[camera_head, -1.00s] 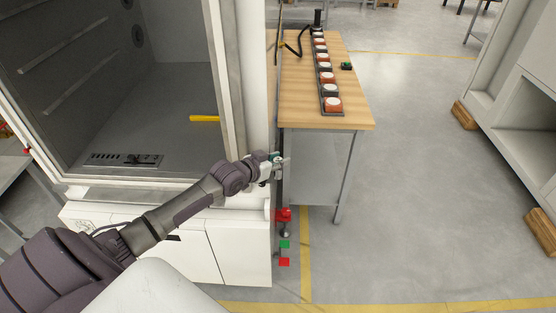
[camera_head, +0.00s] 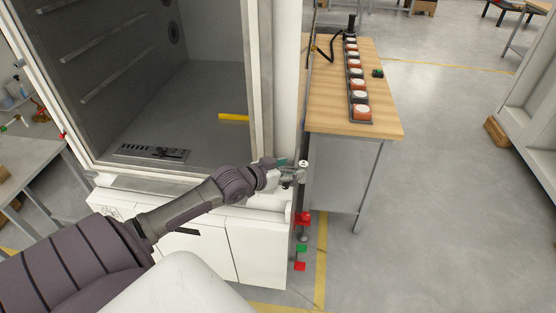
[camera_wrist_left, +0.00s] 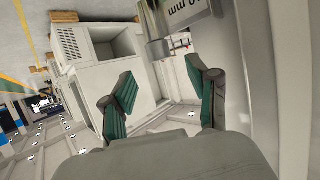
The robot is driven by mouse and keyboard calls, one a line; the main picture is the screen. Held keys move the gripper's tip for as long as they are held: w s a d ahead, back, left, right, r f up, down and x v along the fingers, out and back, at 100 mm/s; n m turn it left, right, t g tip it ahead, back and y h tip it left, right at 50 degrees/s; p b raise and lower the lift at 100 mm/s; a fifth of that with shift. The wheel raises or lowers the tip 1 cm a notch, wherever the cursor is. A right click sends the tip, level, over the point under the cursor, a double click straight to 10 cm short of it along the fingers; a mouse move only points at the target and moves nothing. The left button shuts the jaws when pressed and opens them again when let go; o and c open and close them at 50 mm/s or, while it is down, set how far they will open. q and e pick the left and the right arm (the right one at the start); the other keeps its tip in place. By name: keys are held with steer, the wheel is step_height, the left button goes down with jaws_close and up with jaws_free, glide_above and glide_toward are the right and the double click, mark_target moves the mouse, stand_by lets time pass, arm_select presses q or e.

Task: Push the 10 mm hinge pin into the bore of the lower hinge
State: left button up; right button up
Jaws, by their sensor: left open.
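My left gripper (camera_head: 298,173) is at the front right edge of the test chamber (camera_head: 193,188). In the left wrist view its two green-padded fingers (camera_wrist_left: 163,98) are apart, with nothing between the tips. A grey metal cylinder (camera_wrist_left: 158,48) stands just beyond them, beside a label (camera_wrist_left: 187,10) reading "10 mm" upside down. I cannot tell whether this cylinder is the hinge pin or part of a hinge. In the head view a small pale round top (camera_head: 303,164) shows at the fingertips. The lower hinge and its bore cannot be made out. My right gripper is not in view.
A red fitting (camera_head: 302,218) is below the gripper, with green and red squares lower down. A wooden-topped bench (camera_head: 352,125) with a row of push buttons stands close on the right. A yellow bar (camera_head: 234,117) lies in the chamber.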

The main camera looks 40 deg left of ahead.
arm_select(q)
steer(key=shift+v, duration=2.6)
steer(key=s+a+f+n+g+y+b, duration=0.15)
steer(key=s+f, duration=0.25)
steer(key=f, duration=0.7)
steer(key=s+a+f+g+y+b, duration=0.15)
steer(key=s+f, duration=0.25)
steer(key=f, duration=0.8)
steer(key=s+a+f+n+g+b, duration=0.15)
steer(key=s+f, duration=0.25)
steer(key=f, duration=0.7)
steer(key=s+d+f+m+g+b, duration=0.15)
steer(key=s+d+f+g, duration=0.4)
steer(key=s+f, duration=0.75)
steer(key=s+d+f+m+g+b, duration=0.1)
steer(key=s+d+f, duration=0.5)
steer(key=s+d, duration=0.1)
steer(key=s+d+f+m+g+h, duration=0.1)
steer(key=s+d+f, duration=0.5)
steer(key=s, duration=0.3)
steer(key=shift+s+d+m+b, duration=0.35)
steer(key=shift+s+d, duration=0.05)
steer(key=shift+d, duration=0.35)
steer(key=shift+f, duration=0.1)
